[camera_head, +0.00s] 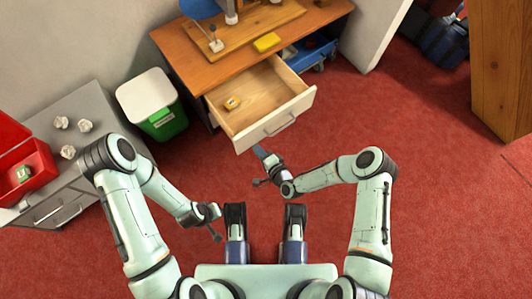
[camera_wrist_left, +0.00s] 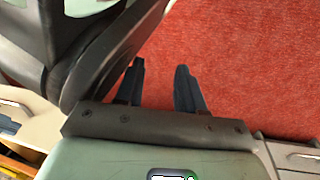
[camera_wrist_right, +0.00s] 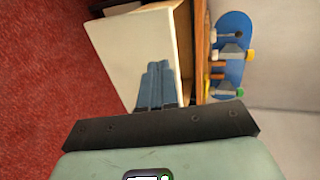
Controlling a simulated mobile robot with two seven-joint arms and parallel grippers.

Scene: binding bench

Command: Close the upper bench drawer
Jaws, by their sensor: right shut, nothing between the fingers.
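The upper bench drawer (camera_head: 275,82) stands pulled well out of the wooden bench (camera_head: 178,50) in the head view. Its pale front (camera_head: 262,132) with a bar handle (camera_head: 280,125) faces me, and a small yellow item (camera_head: 232,103) lies inside. My right gripper (camera_head: 259,151) is shut and empty, its tips close to the left part of the drawer front. In the right wrist view its fingers overlap the pale front (camera_wrist_right: 135,45); I cannot tell whether they touch. My left gripper (camera_head: 214,230) is open and empty over the red floor, its fingers apart in the left wrist view (camera_wrist_left: 160,85).
A white-and-green bin (camera_head: 150,100) stands left of the bench. Further left, a grey cabinet (camera_head: 92,105) carries crumpled paper and an open red box (camera_head: 30,165). A blue wheeled thing (camera_head: 312,55) sits under the bench, right of the drawer.

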